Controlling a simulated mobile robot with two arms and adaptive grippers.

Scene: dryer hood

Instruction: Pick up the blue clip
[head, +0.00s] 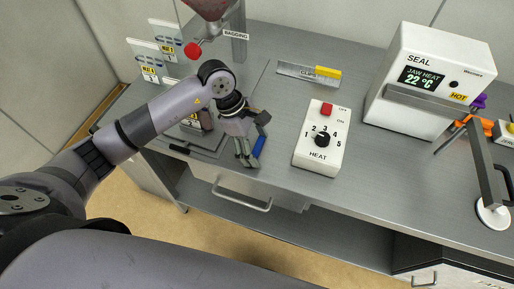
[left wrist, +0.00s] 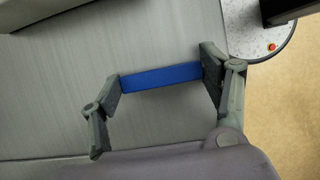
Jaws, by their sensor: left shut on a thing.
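The blue clip (head: 259,146) is a narrow flat bar near the front edge of the grey counter, left of the heat box. In the left wrist view the blue clip (left wrist: 161,77) spans the space between my left gripper's (left wrist: 160,85) two fingers, one at each end. My left gripper (head: 252,140) reaches down at the counter's front and is shut on the clip. I cannot tell whether the clip touches the counter. My right gripper is not in view.
A white heat box (head: 319,150) with a knob stands right of the clip. Behind it is a clips rack (head: 293,69) with a yellow clip (head: 328,72). A white sealer (head: 410,110) stands at the back right. A drawer handle (head: 243,201) sticks out below the counter.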

